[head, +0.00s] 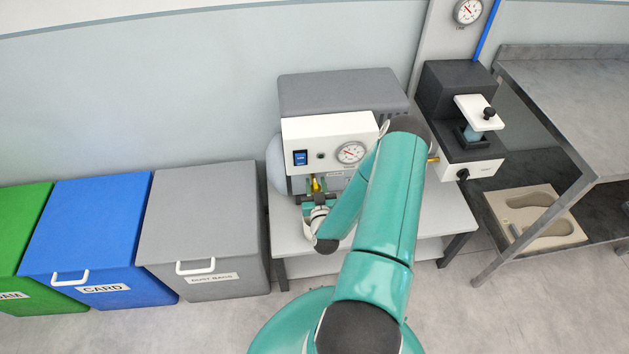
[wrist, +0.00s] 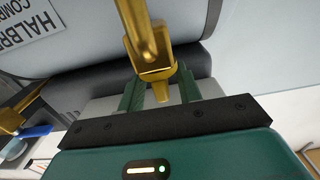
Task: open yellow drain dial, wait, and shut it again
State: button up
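A small yellow brass fitting (head: 316,184) shows low on the front of the grey-and-white machine (head: 300,132) in the head view. In the wrist view a brass fitting (wrist: 155,62) hangs down in front of my gripper, with a tapered lower tip. I cannot tell whether this is the drain dial itself. My gripper (wrist: 161,92) has its two green fingers apart, one on each side of the tip, with gaps visible beside it. Contact higher up is hidden by the brass block. My gripper (head: 312,200) is partly hidden by my arm in the head view.
Another brass fitting with a blue handle (wrist: 38,131) is at the left in the wrist view. A dark grinder-like unit (head: 450,105) stands right of the machine on the table (head: 430,222). Grey (head: 203,215), blue (head: 88,230) and green bins stand at the left.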

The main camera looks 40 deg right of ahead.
jog(key=shift+x, duration=1.05)
grip_shut()
jog(key=shift+a, duration=0.1)
jog(key=m+g+h, duration=0.4)
jog(key=g, duration=0.1)
jog(key=shift+s+m+h, duration=0.15)
jog(key=shift+m+h, duration=0.15)
jog(key=shift+h, duration=0.1)
jog(key=m+g+h, duration=0.1)
jog(key=g, duration=0.1)
jog(key=m+g, duration=0.2)
jog(key=m+g+h, duration=0.1)
jog(key=g, duration=0.2)
jog(key=shift+s+d+m+h, duration=0.3)
jog(key=m+g, duration=0.1)
jog(key=g, duration=0.1)
jog(key=m+g, duration=0.3)
jog(key=g, duration=0.1)
jog(key=shift+s+m+g, duration=0.3)
jog(key=shift+s+g, duration=0.05)
jog(key=shift+g, duration=0.05)
jog(key=m+g+y, duration=0.1)
jog(key=g, duration=0.1)
jog(key=m+g+y, duration=0.1)
jog(key=g, duration=0.1)
jog(key=m+g, duration=0.2)
jog(key=shift+s+y, duration=0.35)
jog(key=shift+y, duration=0.05)
